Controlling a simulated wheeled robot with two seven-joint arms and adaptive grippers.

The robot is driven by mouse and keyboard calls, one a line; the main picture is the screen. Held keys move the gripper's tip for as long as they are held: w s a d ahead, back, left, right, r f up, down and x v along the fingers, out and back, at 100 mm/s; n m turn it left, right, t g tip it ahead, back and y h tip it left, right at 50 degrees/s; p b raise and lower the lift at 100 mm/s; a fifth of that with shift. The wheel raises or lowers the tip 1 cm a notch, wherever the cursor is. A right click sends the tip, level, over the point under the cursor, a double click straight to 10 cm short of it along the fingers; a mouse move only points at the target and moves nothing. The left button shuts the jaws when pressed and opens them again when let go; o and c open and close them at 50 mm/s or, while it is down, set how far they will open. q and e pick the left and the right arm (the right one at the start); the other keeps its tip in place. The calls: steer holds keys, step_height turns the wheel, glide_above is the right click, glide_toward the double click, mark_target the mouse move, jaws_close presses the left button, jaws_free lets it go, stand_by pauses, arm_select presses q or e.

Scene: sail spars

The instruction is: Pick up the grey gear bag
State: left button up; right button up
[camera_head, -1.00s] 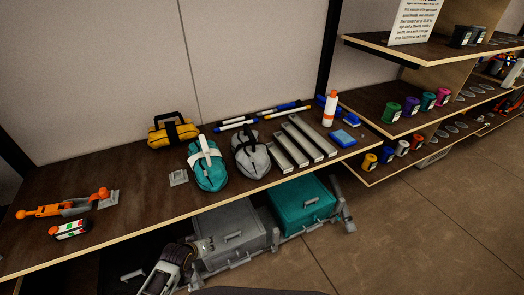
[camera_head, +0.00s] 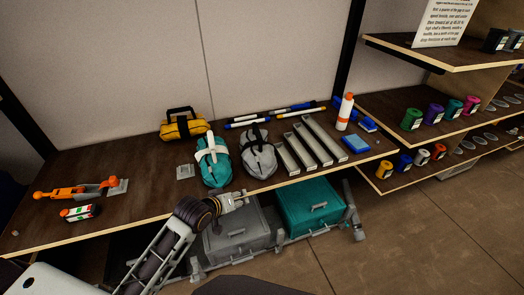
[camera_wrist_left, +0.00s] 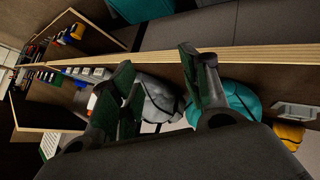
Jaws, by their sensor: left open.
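The grey gear bag (camera_head: 258,155) sits on the dark shelf in the head view, between a teal bag (camera_head: 214,162) and several grey bars (camera_head: 308,145). It has a dark strap or handle over its top. My left gripper (camera_head: 240,199) is open and empty at the shelf's front edge, in front of and below the grey bag, apart from it. In the left wrist view, the grey bag (camera_wrist_left: 160,98) shows beyond the shelf edge between my left gripper's open fingers (camera_wrist_left: 160,82), partly hidden by one finger. The teal bag (camera_wrist_left: 242,98) lies beside it. My right gripper is not in view.
A yellow bag (camera_head: 184,124) stands behind the teal bag, and pens (camera_head: 270,119) lie behind the grey one. A white bottle (camera_head: 345,111) and blue blocks are right. Grey (camera_head: 238,229) and teal (camera_head: 311,206) boxes sit under the shelf. The shelf's front edge (camera_head: 120,222) is near my arm.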

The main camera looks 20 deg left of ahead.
arm_select(q)
steer(key=w+a+r+n+t+h, duration=0.2)
steer(key=w+r+n+t, duration=0.4)
steer(key=w+r, duration=0.7)
steer(key=shift+a+r+n+h, duration=0.3)
steer(key=shift+a+n, duration=0.5)
steer(key=shift+n, duration=0.3)
glide_above(248, 152)
steer(key=shift+f, duration=0.55)
steer(key=shift+x, duration=0.85)
